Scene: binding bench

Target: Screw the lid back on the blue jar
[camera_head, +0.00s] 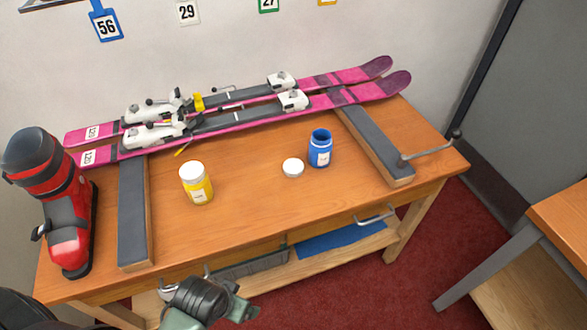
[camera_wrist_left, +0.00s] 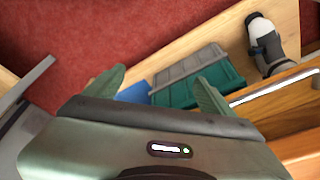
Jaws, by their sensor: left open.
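The blue jar (camera_head: 320,150) stands upright and uncapped on the bench, its dark mouth open at the top. A round white lid (camera_head: 293,168) lies flat on the wood just left of the jar, apart from it. A yellow jar (camera_head: 197,184) with a white lid on stands further left. My left gripper (camera_head: 240,304) is low at the front of the bench, well away from the jar and lid. In the left wrist view its fingers (camera_wrist_left: 160,76) are spread with nothing between them. My right gripper is not in view.
Pink skis (camera_head: 345,98) lie along the back of the bench (camera_head: 240,220) across dark-topped supports (camera_head: 375,145). A red and black ski boot (camera_head: 65,220) stands at the left. A grey and green crate (camera_wrist_left: 190,75) sits on the lower shelf. Bare wood surrounds the jars.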

